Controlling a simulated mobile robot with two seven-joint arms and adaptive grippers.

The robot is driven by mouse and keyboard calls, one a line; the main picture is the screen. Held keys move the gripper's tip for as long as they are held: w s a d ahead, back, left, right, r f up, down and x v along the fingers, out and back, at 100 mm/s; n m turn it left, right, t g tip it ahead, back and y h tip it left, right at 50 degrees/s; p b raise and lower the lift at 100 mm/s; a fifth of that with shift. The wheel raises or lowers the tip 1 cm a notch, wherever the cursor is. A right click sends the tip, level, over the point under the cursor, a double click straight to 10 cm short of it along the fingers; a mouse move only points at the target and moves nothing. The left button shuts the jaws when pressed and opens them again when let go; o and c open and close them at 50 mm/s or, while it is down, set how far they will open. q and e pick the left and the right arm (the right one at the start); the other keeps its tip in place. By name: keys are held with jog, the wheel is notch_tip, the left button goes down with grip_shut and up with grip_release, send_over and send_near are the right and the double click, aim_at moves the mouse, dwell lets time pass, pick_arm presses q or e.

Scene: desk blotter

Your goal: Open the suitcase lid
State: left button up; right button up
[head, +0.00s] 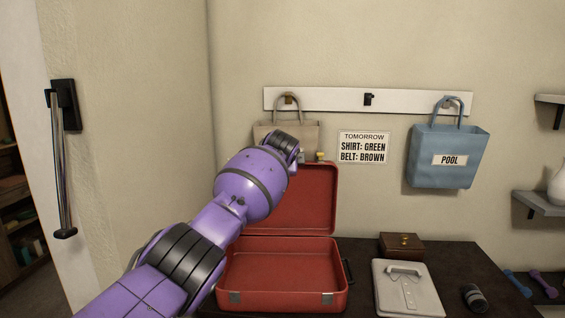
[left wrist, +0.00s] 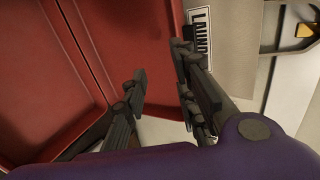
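The red suitcase (head: 280,268) stands on the dark desk with its base empty. Its lid (head: 312,200) is raised, standing upright near the wall behind the base. My left arm comes in from the lower left and covers the lid's left part. The red suitcase (left wrist: 135,35) fills the left of that view, beside the fingers. My right gripper is not in view.
A beige bag (head: 272,132) hangs behind the lid; a blue POOL bag (head: 447,145) hangs to the right. Right of the suitcase lie a folded light garment (head: 408,292), a brown box (head: 401,245) and a dark rolled item (head: 474,298). A sign (head: 364,148) is on the wall.

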pick_arm(q)
jog(key=v, duration=1.2)
jog(key=shift+s+d+r, duration=0.2)
jog(key=shift+s+r, duration=0.1)
jog(key=shift+r, duration=0.05)
